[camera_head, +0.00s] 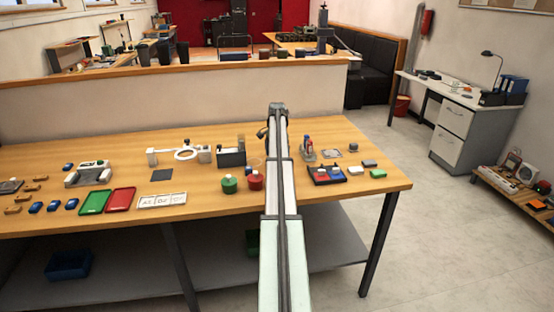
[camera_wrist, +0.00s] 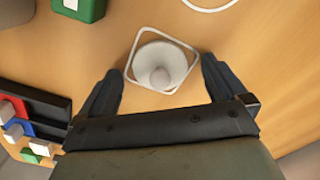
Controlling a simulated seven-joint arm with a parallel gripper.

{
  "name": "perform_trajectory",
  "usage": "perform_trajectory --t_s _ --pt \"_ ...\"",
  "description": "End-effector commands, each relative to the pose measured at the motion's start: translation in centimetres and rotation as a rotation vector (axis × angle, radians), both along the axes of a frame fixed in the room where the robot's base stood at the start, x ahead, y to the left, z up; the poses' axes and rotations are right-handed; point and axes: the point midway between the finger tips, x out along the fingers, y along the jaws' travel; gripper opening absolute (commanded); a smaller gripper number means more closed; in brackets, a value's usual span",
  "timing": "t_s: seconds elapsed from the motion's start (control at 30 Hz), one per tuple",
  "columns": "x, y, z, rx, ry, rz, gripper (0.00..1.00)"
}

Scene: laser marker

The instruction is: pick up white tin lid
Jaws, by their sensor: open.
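I cannot tell how high the fingers are above the table. In the head view my arm reaches over the table, and I cannot make out the lid or the fingertips there.
In the wrist view, a green object (camera_wrist: 82,8) is at the top left and a dark tray (camera_wrist: 48,101) with coloured blocks at the left. In the head view, green (camera_head: 229,184) and red (camera_head: 256,181) containers stand left of my arm. Bare wood surrounds the lid.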

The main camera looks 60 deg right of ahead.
Motion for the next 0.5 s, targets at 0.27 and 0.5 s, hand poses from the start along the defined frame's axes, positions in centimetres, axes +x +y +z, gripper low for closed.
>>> perform_trajectory --t_s 0.27,0.5 --pt "0.0 -0.03 -0.25 -0.001 -0.001 0.0 0.97" --pt "0.0 -0.03 -0.24 -0.001 -0.001 0.0 0.74"
